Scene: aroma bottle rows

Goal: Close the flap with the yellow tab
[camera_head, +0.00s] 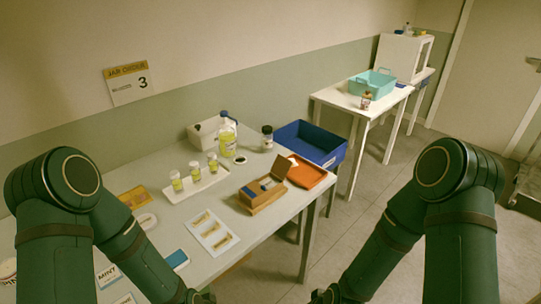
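A small brown box (264,203) stands on the white table near its right front edge. A brown flap (281,167) stands raised at its back right side, so the box is open, with something blue and white inside. A yellow tab is too small to make out on it. My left gripper (203,298) is only partly in view at the bottom edge, left of and nearer than the box. My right gripper (326,295) is partly in view at the bottom edge, beyond the table's front edge. The fingers of both are cut off by the frame.
An orange tray (318,180) sits just right of the box, with a blue bin (323,158) behind. Several yellow-labelled jars stand on a white tray (207,184) to the left. A white card (201,222) lies in front left. A yellow liquid bottle (227,140) stands behind.

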